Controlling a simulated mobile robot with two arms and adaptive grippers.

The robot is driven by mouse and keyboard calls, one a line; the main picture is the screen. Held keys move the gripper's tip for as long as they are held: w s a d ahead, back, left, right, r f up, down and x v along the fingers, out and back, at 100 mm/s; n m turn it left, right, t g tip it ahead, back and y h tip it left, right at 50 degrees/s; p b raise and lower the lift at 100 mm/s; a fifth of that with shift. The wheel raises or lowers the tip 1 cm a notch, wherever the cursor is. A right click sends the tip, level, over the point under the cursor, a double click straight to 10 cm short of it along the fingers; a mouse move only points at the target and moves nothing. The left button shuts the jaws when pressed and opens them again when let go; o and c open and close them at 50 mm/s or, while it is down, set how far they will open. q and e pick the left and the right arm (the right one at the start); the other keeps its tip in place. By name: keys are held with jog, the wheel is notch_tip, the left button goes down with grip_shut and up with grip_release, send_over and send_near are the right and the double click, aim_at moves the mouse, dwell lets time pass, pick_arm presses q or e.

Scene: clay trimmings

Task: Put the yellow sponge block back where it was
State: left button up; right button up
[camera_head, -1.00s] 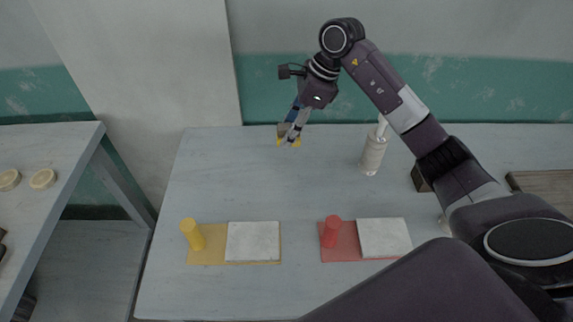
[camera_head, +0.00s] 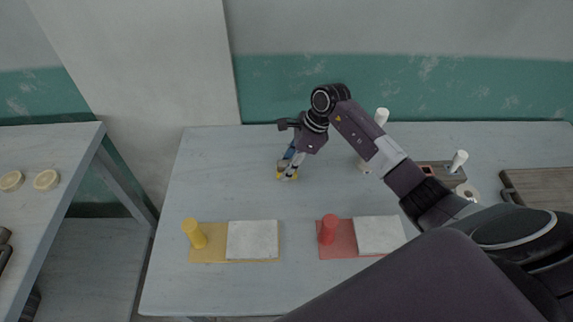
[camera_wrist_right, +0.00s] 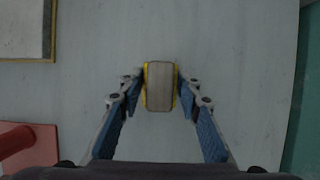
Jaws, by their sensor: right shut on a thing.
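The yellow sponge block (camera_head: 281,175) is in my right gripper (camera_head: 287,170), over the back middle of the table. In the right wrist view the block (camera_wrist_right: 160,86) has a grey-tan face between yellow sides. The fingers of the right gripper (camera_wrist_right: 160,92) press on it from both sides. I cannot tell whether its underside touches the table. My left gripper is not in view.
A yellow mat (camera_head: 208,256) holds a yellow cylinder (camera_head: 195,233) and a pale slab (camera_head: 252,240). A red mat (camera_head: 338,248) holds a red cylinder (camera_head: 327,229) and another slab (camera_head: 380,235). A tape roll (camera_head: 467,192) and dark board (camera_head: 540,192) are at right.

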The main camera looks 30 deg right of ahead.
jog(key=shift+f, duration=0.1)
jog(key=o, duration=1.3)
jog(key=shift+o, duration=0.2)
jog(key=shift+r, duration=0.25)
jog(key=b+v, duration=0.2)
jog(key=v, duration=0.9)
jog(key=shift+r, duration=0.4)
jog(key=shift+s+f, duration=0.1)
jog(key=shift+s, duration=0.05)
